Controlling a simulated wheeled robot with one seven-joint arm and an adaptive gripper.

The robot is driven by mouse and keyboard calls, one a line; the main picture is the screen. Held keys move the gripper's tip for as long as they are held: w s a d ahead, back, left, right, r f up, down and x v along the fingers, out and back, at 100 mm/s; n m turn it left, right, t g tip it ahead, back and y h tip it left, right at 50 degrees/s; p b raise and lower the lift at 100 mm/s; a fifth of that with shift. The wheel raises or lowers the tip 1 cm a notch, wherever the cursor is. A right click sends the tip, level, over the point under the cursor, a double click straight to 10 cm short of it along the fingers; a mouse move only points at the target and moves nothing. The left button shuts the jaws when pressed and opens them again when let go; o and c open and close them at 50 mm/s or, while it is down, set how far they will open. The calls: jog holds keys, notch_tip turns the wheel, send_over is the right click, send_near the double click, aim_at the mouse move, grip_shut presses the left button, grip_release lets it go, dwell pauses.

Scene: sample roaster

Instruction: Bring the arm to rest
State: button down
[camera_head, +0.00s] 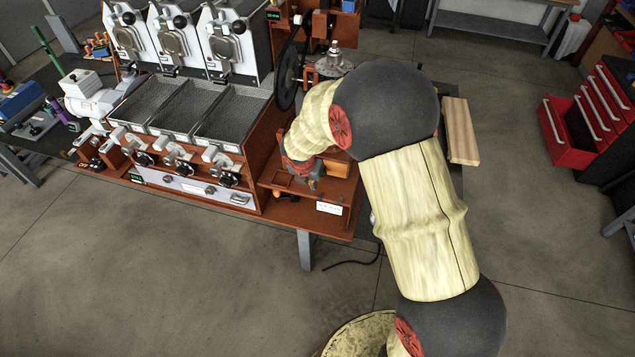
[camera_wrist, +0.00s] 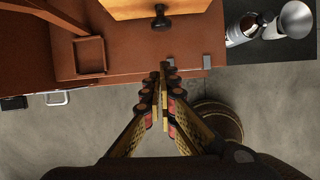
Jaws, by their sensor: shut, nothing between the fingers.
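My gripper (camera_wrist: 163,80) is shut and empty in the wrist view, its fingertips together over the front edge of a reddish-brown shelf (camera_wrist: 130,66). A wooden block or drawer front with a black knob (camera_wrist: 160,22) lies just beyond the tips. A gap to the shelf cannot be judged. In the head view my arm reaches from the lower right up and bends down over the right end of the roaster bench. My fingers are hard to make out there, beside the small brown shelf (camera_head: 345,190).
The roaster (camera_head: 205,150) with its trays and levers stands left of my wrist. A square wooden tray (camera_wrist: 91,55) sits on the shelf. A metal cup (camera_wrist: 297,20) and a jar (camera_wrist: 243,30) stand at right. A red drawer cabinet (camera_head: 570,135) is far right.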

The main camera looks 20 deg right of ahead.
jog(key=p+v, duration=0.1)
jog(key=v, duration=0.5)
jog(key=shift+r, duration=0.2)
jog(key=shift+a, duration=0.15)
